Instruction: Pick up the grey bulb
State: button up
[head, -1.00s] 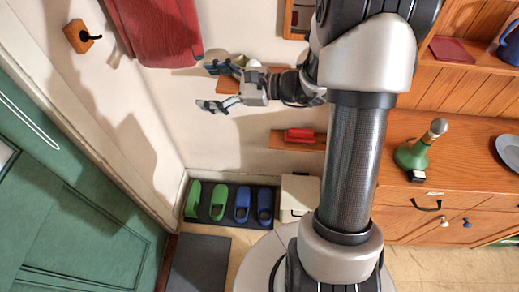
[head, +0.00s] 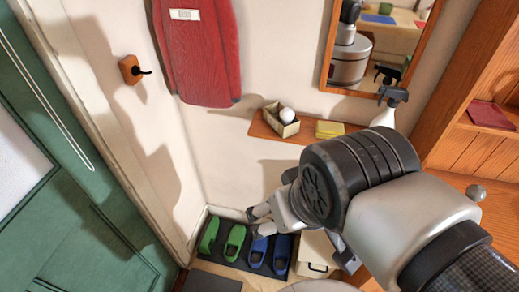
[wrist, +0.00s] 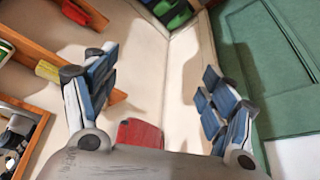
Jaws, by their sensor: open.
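A pale, whitish-grey round bulb (head: 287,115) rests in a small open box (head: 282,125) on a narrow wall shelf. A darker grey ball (head: 475,192) shows at the right edge of my arm, and most of what it tops is hidden. I cannot tell for sure which one is the task's grey bulb. My gripper (head: 262,222) is empty, below and left of the shelf, in front of the shoes. The wrist view shows its fingers (wrist: 160,72) spread wide with nothing between them. No bulb can be made out in the wrist view.
A yellow block (head: 329,130) lies beside the box, and a spray bottle (head: 388,105) stands right of it. Green and blue shoes (head: 235,243) are on the floor. A mirror (head: 375,45) hangs above.

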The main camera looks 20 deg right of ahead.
aim_at(477, 192)
jog(key=z, duration=2.45)
jog(key=i+j, duration=0.6)
jog(key=u, duration=0.05)
